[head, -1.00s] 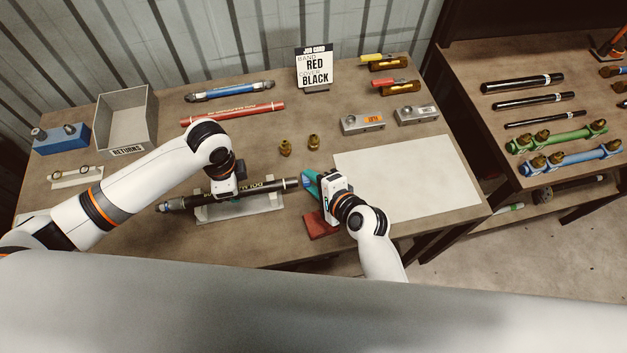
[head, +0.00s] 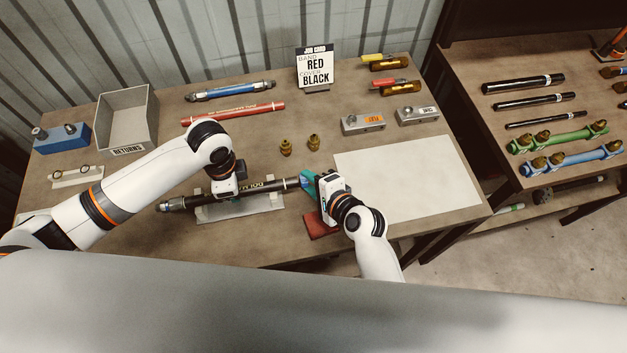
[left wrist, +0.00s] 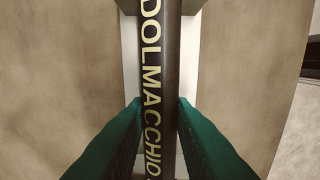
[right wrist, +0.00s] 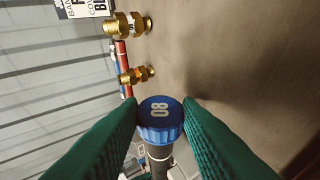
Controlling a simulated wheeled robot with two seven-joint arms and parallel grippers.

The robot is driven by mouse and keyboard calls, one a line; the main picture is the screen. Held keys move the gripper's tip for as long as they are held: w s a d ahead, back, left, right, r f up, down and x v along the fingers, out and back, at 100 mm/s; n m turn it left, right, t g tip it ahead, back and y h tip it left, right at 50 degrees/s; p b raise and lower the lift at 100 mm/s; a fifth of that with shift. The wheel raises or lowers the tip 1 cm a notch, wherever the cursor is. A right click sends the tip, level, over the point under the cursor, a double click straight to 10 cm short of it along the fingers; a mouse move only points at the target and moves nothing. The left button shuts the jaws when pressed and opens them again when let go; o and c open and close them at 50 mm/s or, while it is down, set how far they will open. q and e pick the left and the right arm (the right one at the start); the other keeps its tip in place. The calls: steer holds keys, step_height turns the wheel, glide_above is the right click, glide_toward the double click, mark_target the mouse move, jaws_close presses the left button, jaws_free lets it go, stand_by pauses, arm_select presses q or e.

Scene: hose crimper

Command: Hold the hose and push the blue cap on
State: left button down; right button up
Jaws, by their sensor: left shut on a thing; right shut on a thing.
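The hose (head: 275,186) is black with pale lettering and lies left to right over a light cradle (head: 240,214). My left gripper (left wrist: 158,103) is shut on the hose, one teal finger on each side of it. My right gripper (right wrist: 162,106) is shut on the blue cap (right wrist: 160,112), which is marked 08. The cap is in line with the hose's right end, which shows just behind it in the right wrist view (right wrist: 159,160). How far the hose end sits inside the cap is hidden. In the head view the right fingers mostly cover the cap.
A red block (head: 320,225) lies under my right gripper. Two brass fittings (head: 313,142) stand behind the hose. A red hose (head: 232,113), a returns box (head: 153,118) and a job card (head: 314,68) are farther back. A pale mat (head: 410,178) lies clear at right.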

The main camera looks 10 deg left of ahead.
steer(key=shift+s+a, duration=0.25)
steer(key=shift+a, duration=0.5)
steer(key=shift+s+a, duration=0.15)
steer(key=shift+a, duration=0.1)
steer(key=shift+s+a+f, duration=0.1)
steer(key=shift+d, duration=0.25)
steer(key=shift+w+d, duration=0.25)
steer(key=shift+d, duration=0.05)
steer(key=shift+w+d, duration=0.15)
steer(key=shift+d, duration=0.15)
stand_by(0.4)
steer(key=shift+a, duration=0.5)
stand_by(0.5)
